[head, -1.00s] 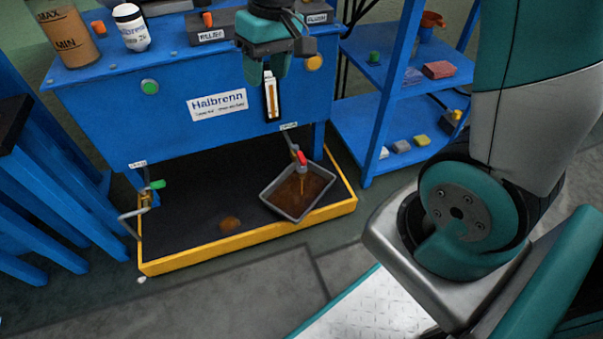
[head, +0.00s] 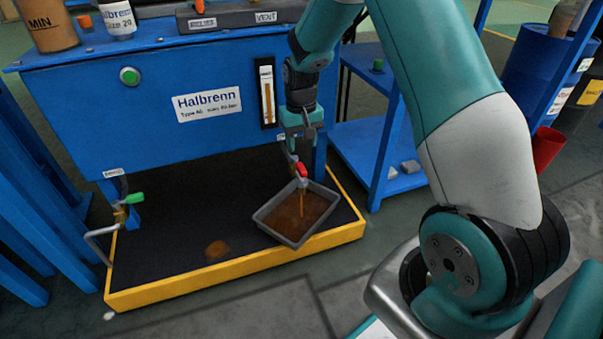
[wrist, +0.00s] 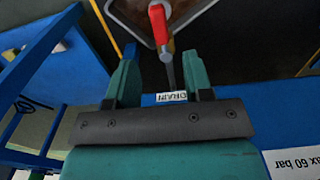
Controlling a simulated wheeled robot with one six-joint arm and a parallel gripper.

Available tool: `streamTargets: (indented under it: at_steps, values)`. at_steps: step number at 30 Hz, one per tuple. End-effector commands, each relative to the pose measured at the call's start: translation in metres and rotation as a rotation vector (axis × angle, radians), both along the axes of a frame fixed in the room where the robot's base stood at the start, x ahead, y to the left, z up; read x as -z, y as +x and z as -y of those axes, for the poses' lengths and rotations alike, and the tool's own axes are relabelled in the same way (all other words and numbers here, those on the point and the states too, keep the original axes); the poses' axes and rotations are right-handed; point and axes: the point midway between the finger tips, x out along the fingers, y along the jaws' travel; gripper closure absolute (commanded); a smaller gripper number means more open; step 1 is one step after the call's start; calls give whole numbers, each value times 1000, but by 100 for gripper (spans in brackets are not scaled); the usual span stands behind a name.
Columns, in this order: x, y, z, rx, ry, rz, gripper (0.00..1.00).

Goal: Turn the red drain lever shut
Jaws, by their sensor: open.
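The red drain lever (head: 301,170) sits on the drain valve at the lower right of the blue tank, and a thin brown stream runs below it into the grey pan (head: 262,228). In the wrist view the red lever (wrist: 159,24) lies beyond the fingertips, roughly in line with the gap between them. The DRAIN label (wrist: 171,97) shows between the fingers. My gripper (head: 301,140) is open and empty, pointing down just above the lever; it also shows in the wrist view (wrist: 160,72). I cannot tell whether it touches the valve.
A green-handled valve (head: 132,198) with a bent pipe stands at the tank's left. A yellow-edged tray (head: 240,267) lies below, with a brown puddle (head: 217,248) in it. The sight gauge (head: 267,92) is left of my arm. A blue shelf (head: 372,150) stands to the right.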

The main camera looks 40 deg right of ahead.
Motion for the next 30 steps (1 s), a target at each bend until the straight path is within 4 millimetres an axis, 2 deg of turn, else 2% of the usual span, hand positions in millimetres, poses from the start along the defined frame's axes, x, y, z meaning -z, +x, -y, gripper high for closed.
streamTargets:
  at_steps: [1,3,9,15,24,30]
  values:
    - [20,0,0,0,1,-2,53]
    - [35,0,0,0,1,-2,53]
    - [67,0,0,-1,0,-1,53]
    - [79,0,0,-1,0,1,53]
    - [79,0,0,-1,0,1,53]
    - [79,0,0,-1,0,1,99]
